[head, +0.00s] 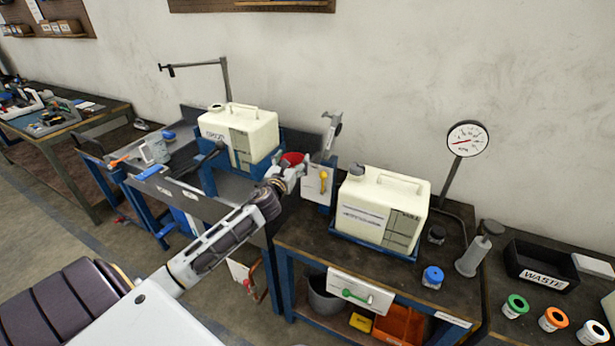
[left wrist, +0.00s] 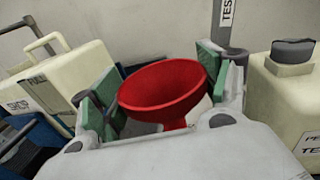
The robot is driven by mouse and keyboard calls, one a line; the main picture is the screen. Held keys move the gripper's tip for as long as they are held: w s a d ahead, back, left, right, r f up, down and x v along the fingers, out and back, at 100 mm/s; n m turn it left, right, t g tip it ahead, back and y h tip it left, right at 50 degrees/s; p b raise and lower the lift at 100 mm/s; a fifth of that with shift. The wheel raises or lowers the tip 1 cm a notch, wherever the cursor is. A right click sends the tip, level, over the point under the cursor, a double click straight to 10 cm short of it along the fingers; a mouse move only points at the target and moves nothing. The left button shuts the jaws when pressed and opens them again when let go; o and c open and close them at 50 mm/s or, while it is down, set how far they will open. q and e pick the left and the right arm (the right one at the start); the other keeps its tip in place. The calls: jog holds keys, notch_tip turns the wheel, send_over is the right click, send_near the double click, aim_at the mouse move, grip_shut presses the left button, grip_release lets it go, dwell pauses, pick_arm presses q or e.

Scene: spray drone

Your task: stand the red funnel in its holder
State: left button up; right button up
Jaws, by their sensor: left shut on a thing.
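The red funnel (head: 293,158) is at the end of my left arm in the head view. In the left wrist view the funnel (left wrist: 165,88) shows its wide mouth, tilted toward the camera, between the two green-padded fingers. My left gripper (head: 287,172) is shut on it, between the two cream canisters. The funnel's lower part is hidden by the gripper. A grey upright post (head: 332,135) stands just right of the funnel; it also shows behind the gripper in the left wrist view (left wrist: 227,25). I cannot tell which part is the funnel's holder. My right gripper is not in view.
A cream canister (head: 240,135) stands left of the gripper on a blue stand, another (head: 385,205) to the right on the bench. A gauge (head: 467,139), a blue-capped jar (head: 432,277) and a black waste bin (head: 541,265) stand farther right.

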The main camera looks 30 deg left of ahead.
pick_arm(q)
jog(key=w+a+f, duration=0.1)
jog(key=a+f, duration=0.2)
jog(key=a, duration=0.9)
jog(key=f, duration=0.1)
jog(key=d+f+m+h, duration=0.1)
jog(key=f+h, duration=0.1)
jog(key=shift+w+d+m, duration=0.25)
jog(key=shift+w+m, duration=0.05)
jog(key=shift+w, duration=0.1)
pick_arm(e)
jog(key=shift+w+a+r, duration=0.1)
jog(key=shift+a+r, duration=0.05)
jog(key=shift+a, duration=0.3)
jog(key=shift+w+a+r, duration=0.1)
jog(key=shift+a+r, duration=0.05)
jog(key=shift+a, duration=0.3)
pick_arm(q)
jog(key=shift+d+f+h, duration=0.1)
jog(key=shift+h, duration=0.3)
